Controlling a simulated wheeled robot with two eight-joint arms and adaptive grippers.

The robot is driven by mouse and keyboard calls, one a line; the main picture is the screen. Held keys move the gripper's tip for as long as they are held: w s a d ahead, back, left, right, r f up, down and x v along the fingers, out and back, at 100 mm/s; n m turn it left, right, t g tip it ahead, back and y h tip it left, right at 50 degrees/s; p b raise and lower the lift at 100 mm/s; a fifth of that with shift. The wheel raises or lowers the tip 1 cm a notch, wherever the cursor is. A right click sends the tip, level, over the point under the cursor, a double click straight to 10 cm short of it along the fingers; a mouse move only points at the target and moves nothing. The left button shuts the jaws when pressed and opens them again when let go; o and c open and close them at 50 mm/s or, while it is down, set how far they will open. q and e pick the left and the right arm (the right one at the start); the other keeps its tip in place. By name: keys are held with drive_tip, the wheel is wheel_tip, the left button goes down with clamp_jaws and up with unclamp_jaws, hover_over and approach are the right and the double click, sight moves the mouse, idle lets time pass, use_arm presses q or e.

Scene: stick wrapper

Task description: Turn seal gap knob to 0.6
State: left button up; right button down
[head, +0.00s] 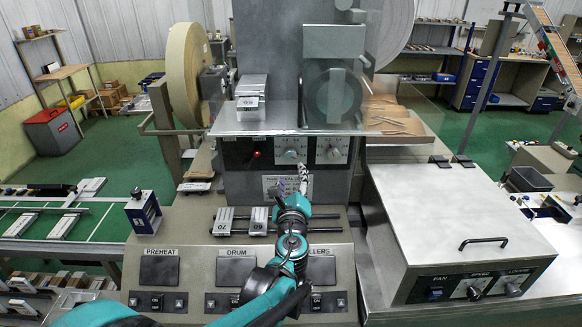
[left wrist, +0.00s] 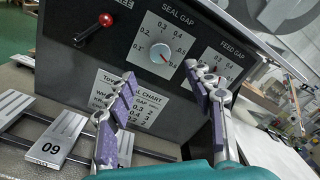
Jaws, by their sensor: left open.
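The seal gap knob (left wrist: 161,53) is a round light knob on a white dial plate, on the machine's dark front panel. Its red mark points to the lower right, toward the last number, which looks like 0.6. The knob also shows small in the head view (head: 290,155). My left gripper (left wrist: 160,74) is open and empty, its purple-padded fingers apart below and in front of the knob, not touching it. In the head view my left gripper (head: 292,184) is just below the dials. My right gripper is not in view.
The feed gap dial (head: 334,153) is right of the knob. A red-balled lever (left wrist: 106,20) is to its left, with a chart plate (left wrist: 150,104) below. Numbered blocks (head: 223,221) lie on the ledge. A metal-covered box (head: 460,215) stands at right.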

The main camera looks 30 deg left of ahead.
use_arm(q)
drive_tip(key=v, duration=0.2)
drive_tip(key=shift+s+d, duration=0.2)
drive_tip(key=shift+s, duration=0.1)
